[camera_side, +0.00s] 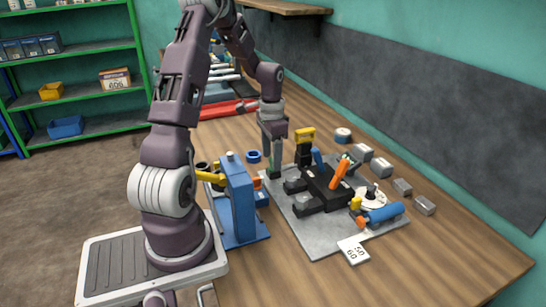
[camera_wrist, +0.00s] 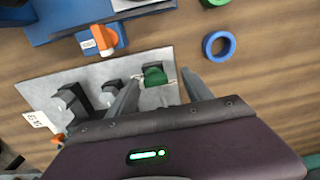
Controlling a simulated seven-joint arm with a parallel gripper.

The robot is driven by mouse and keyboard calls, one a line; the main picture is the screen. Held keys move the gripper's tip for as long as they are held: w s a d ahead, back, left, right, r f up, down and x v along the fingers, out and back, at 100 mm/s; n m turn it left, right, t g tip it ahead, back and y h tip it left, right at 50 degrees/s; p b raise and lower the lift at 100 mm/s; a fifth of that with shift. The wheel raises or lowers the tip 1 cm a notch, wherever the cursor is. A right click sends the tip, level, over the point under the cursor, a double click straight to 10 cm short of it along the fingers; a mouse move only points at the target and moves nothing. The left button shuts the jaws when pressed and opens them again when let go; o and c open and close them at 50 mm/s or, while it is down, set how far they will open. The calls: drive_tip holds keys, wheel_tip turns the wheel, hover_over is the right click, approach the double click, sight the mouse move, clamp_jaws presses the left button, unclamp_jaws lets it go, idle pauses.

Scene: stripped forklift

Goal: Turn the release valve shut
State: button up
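My gripper (camera_wrist: 160,78) is open, with its fingers pointing down. In the wrist view a green knob (camera_wrist: 155,76) with pale ends shows between the fingertips, with a gap on each side; I cannot tell how far below them it lies. An orange knob (camera_wrist: 104,38) with a small label sits on a blue block by the blue press frame (camera_side: 239,200). No readable label shows which knob is the release valve.
The grey plate carries black blocks, an orange lever (camera_side: 341,172) and a blue cylinder (camera_side: 384,214). A blue ring (camera_wrist: 219,46) lies on the wooden bench. Several grey blocks stand along the right. A numbered white card (camera_side: 353,251) lies in front; bare bench is beyond it.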

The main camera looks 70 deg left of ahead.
drive_tip(key=shift+d, duration=0.2)
wheel_tip(320, 180, up, 6)
drive_tip(key=shift+r, duration=0.55)
